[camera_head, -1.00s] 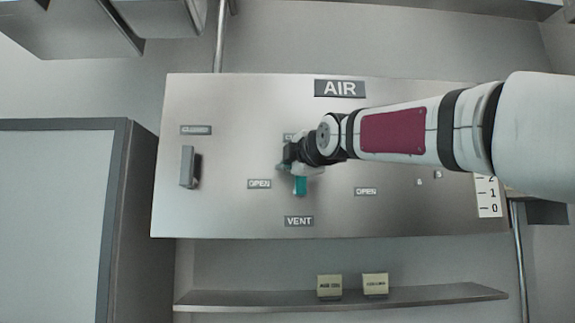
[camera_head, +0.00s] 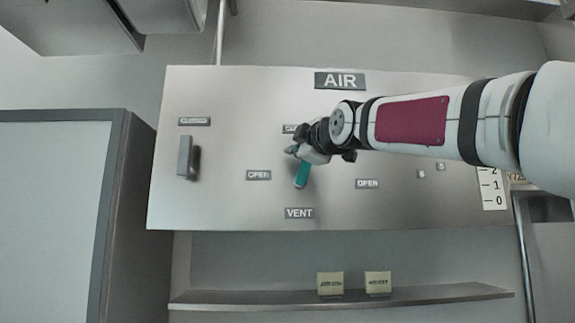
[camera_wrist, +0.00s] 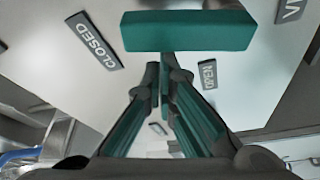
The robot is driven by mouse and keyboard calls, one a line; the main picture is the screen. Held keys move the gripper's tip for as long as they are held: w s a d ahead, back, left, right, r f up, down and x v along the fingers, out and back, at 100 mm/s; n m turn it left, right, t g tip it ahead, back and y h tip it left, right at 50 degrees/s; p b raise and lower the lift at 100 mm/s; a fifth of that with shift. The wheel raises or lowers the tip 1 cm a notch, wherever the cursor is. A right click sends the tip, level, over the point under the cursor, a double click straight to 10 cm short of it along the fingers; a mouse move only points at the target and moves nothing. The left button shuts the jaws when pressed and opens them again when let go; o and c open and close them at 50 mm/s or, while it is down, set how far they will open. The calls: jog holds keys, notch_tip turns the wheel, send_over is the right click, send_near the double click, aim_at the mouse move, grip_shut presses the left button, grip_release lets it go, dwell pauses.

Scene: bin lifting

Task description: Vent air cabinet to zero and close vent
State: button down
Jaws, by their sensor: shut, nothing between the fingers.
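The teal vent handle (camera_head: 302,174) is on the steel AIR panel (camera_head: 220,100), above the VENT label (camera_head: 299,213). It hangs mostly downward, its lower end tilted a little left. In the wrist view the handle (camera_wrist: 188,31) is a teal bar across the top, just beyond the fingertips. My gripper (camera_head: 296,151) is at the handle's upper part and hides its pivot. The wrist view shows my gripper (camera_wrist: 160,68) shut with nothing between the teal-padded fingers. I cannot tell whether it touches the handle. A gauge scale (camera_head: 493,188) shows 2, 1 and 0; my arm hides its upper part.
A grey handle (camera_head: 185,156) stands upright below a CLOSED label (camera_head: 194,121). OPEN labels flank the vent handle, left (camera_head: 258,175) and right (camera_head: 367,184). A shelf (camera_head: 430,295) with two small boxes is below. A cabinet (camera_head: 60,210) stands at left.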

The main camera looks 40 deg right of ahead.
jog(key=s+d+f+m+h+b, duration=0.3)
jog(key=d+m+h+b, duration=0.2)
jog(key=m+b, duration=0.9)
jog(key=m+h, duration=0.1)
jog(key=m, duration=0.1)
jog(key=shift+s+d+f+m+b, duration=0.15)
jog(key=shift+s+d+m+b, duration=0.15)
jog(key=shift+s+d, duration=0.05)
jog(key=shift+s+d+f+b, duration=0.1)
jog(key=shift+f+b, duration=0.15)
jog(key=shift+b, duration=0.1)
notch_tip(320, 180, up, 4)
jog(key=r+p, duration=0.1)
jog(key=p, duration=0.3)
jog(key=f+b+v, duration=0.1)
jog(key=b+v, duration=0.1)
jog(key=v, duration=0.8)
jog(key=shift+a, duration=0.2)
